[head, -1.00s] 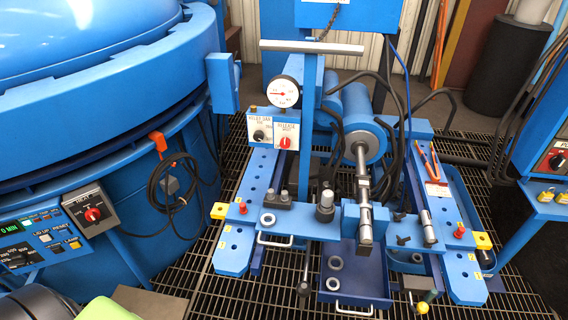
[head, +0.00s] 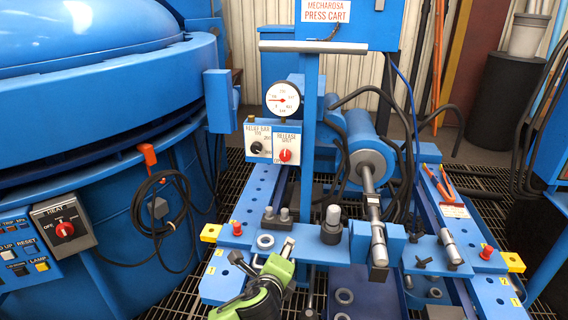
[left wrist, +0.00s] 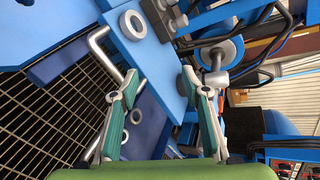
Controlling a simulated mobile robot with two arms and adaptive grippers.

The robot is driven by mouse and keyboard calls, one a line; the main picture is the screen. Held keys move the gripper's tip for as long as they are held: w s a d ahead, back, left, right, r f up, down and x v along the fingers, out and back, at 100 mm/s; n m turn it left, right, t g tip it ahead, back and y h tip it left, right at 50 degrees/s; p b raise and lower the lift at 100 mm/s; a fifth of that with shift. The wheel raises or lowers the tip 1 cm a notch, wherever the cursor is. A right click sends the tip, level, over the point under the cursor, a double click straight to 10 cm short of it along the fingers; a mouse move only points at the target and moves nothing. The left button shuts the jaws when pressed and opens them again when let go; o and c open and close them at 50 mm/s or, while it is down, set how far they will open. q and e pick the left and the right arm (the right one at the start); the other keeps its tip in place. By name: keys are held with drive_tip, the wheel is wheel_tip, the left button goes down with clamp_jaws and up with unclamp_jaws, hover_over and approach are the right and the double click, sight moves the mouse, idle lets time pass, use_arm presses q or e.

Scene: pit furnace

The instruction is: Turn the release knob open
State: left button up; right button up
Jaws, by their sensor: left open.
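The release knob is a red knob (head: 285,155) on a white panel (head: 272,143) under the round gauge, in the head view. A black knob (head: 257,148) sits left of it on the same panel. My left gripper (head: 262,252), green and black, is at the bottom of the head view, below the panel and apart from it, over the cart's front left. In the left wrist view its teal-padded fingers (left wrist: 160,76) are spread and empty, with the cart's blue bar and a grey ring (left wrist: 132,25) beyond. The release knob cannot be made out there. My right gripper is out of view.
The gauge (head: 283,98) and a blue post (head: 310,120) stand by the panel. A steel ram (head: 372,205) lies to the right. The furnace (head: 90,110) with its red-knobbed heat box (head: 63,222) fills the left. Loose rings and pegs sit on the cart's front bar (head: 300,235).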

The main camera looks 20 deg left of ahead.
use_arm(q)
drive_tip(key=w+a+r+m+t, duration=0.35)
drive_tip(key=w+r+m, duration=0.25)
drive_tip(key=w+r, duration=0.2)
drive_tip(key=m+t+y, duration=0.1)
drive_tip(key=m+t, duration=0.1)
drive_tip(key=m, duration=0.3)
approach(284, 156)
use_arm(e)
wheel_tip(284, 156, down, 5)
use_arm(q)
drive_tip(key=shift+g, duration=0.25)
drive_tip(key=b+x, duration=0.3)
drive_tip(key=x, duration=0.5)
drive_tip(key=shift+w+r, duration=0.1)
drive_tip(key=shift+w, duration=0.55)
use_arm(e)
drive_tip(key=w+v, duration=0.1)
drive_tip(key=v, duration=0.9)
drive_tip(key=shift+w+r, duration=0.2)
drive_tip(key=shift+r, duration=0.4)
use_arm(q)
drive_tip(key=shift+c, duration=0.2)
drive_tip(key=c, duration=1)
